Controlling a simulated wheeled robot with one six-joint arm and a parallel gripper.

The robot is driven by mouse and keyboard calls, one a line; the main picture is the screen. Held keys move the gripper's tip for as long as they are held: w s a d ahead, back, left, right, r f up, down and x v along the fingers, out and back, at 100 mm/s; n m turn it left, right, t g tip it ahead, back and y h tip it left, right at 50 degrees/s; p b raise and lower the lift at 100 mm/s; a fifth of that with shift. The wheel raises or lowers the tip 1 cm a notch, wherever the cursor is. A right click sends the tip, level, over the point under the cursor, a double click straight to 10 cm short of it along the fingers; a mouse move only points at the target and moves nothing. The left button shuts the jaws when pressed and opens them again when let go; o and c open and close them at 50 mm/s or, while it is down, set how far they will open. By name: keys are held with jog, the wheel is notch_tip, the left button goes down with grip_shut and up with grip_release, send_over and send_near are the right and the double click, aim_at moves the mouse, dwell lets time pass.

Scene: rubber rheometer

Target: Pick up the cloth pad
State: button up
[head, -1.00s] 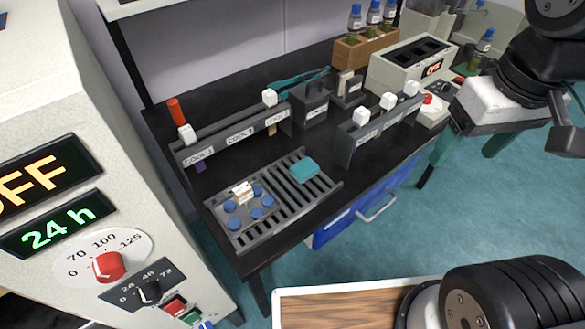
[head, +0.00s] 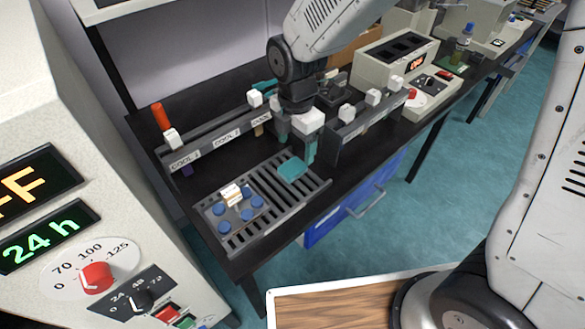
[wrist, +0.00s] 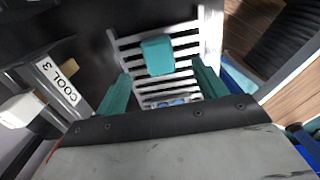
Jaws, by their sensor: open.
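The cloth pad is a small teal square. In the head view the cloth pad (head: 292,169) lies flat on the right part of a grey slatted rack. In the wrist view the cloth pad (wrist: 157,55) shows ahead, between and beyond the fingers. My gripper (head: 297,148) has teal fingers and hangs just behind the pad in the head view, apart from it. It also shows in the wrist view (wrist: 160,92), open, with nothing between its fingers.
The slatted rack (head: 262,224) also holds several blue discs and a small labelled white block. A rail marked COOL (head: 205,150) stands behind it, with an orange-red post at its left end. Another rail with white knobs (head: 362,122) stands to the right.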

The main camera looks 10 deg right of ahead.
aim_at(293, 166)
jog(key=f, duration=0.7)
jog(key=shift+a, duration=0.35)
jog(key=c, duration=1.1)
jog(key=shift+c, duration=0.2)
jog(key=shift+r, duration=0.15)
